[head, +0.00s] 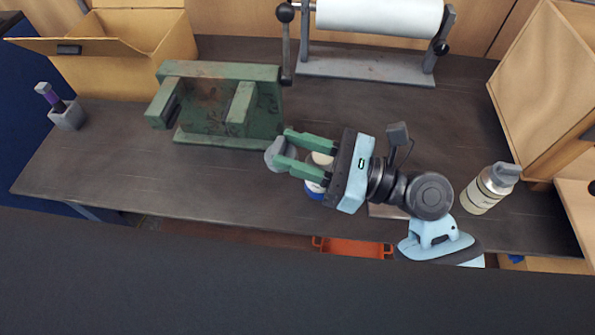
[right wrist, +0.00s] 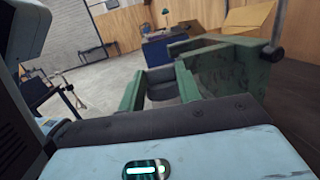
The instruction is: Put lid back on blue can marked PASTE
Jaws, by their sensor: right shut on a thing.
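My right gripper (head: 283,150) comes in from the right over the bench, its green fingers pointing left. It is shut on a grey round lid (head: 276,156), held at the fingertips. In the right wrist view the lid (right wrist: 161,92) shows as a dark grey piece between the two green fingers. My left gripper is not in view.
A green vise (head: 216,106) stands just behind and left of the lid. A paper roll (head: 380,15) on a stand and an open cardboard box (head: 113,62) are at the back. The bench's front left is clear.

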